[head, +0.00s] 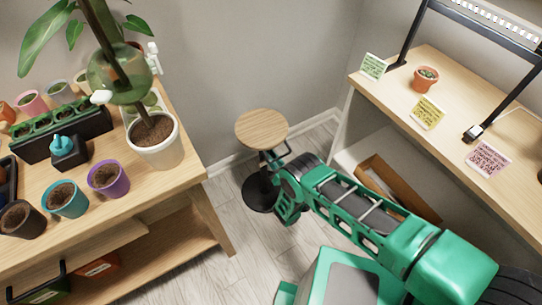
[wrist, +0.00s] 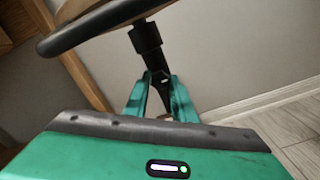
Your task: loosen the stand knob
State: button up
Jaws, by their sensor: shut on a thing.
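The stand (head: 262,130) is a low stool-like piece with a round wooden top and a dark round base on the floor, in the middle of the head view. The fingers hide part of the knob.
A wooden plant table (head: 190,150) with several pots stands at left. A wooden bench (head: 440,85) with cards, a small plant and a lamp frame is at right, with an open box (head: 400,190) beneath. Pale floor (head: 222,225) is clear between the plant table and stand.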

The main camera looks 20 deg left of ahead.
jog(key=shift+d+f, duration=0.2)
jog(key=o, duration=1.1)
jog(key=shift+w, duration=0.1)
jog(key=shift+c, duration=0.2)
jog(key=shift+a, duration=0.15)
